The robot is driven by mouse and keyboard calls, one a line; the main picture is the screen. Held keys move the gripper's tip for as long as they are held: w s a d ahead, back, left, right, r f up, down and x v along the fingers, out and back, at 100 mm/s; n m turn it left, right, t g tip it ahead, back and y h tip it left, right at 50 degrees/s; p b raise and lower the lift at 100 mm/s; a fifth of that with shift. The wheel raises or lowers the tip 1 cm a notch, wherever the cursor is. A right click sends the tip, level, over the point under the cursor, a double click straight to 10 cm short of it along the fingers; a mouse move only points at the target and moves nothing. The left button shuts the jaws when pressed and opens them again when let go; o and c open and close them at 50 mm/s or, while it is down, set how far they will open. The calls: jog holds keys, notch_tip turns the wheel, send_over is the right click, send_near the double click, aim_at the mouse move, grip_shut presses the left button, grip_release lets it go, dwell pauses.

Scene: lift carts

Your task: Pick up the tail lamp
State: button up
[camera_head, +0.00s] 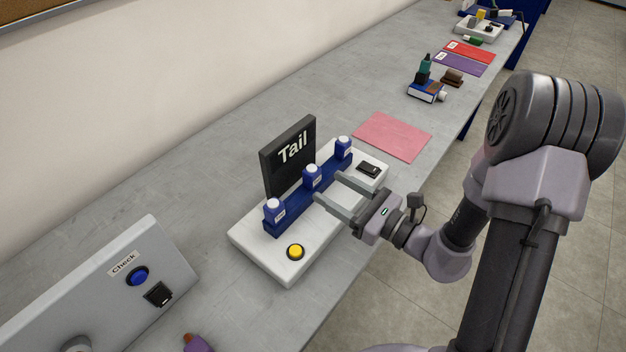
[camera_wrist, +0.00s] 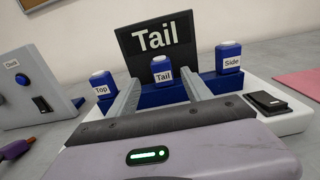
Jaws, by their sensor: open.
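The tail lamp (camera_wrist: 163,72) is a blue block with a white top and a "Tail" label. It is the middle one of three lamps on a blue rack, and it also shows in the head view (camera_head: 312,177). My gripper (camera_head: 327,188) is open, its two fingers pointing at the rack. In the wrist view the fingers (camera_wrist: 160,90) reach forward on either side of the tail lamp's line. I cannot tell whether they touch it. The "Top" lamp (camera_wrist: 103,82) stands to the left and the "Side" lamp (camera_wrist: 228,57) to the right.
A black "Tail" sign (camera_head: 288,157) stands behind the rack on a white base (camera_head: 262,254). The base has a yellow button (camera_head: 295,252) and a black switch (camera_head: 369,170). A grey "Check" box (camera_head: 110,285) is at left. A pink mat (camera_head: 393,136) lies beyond.

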aim_at(317, 178)
jog(key=b+x, duration=0.1)
jog(key=x, duration=0.6)
jog(key=shift+w+d+f, duration=0.1)
jog(key=shift+w+f, duration=0.05)
grip_shut()
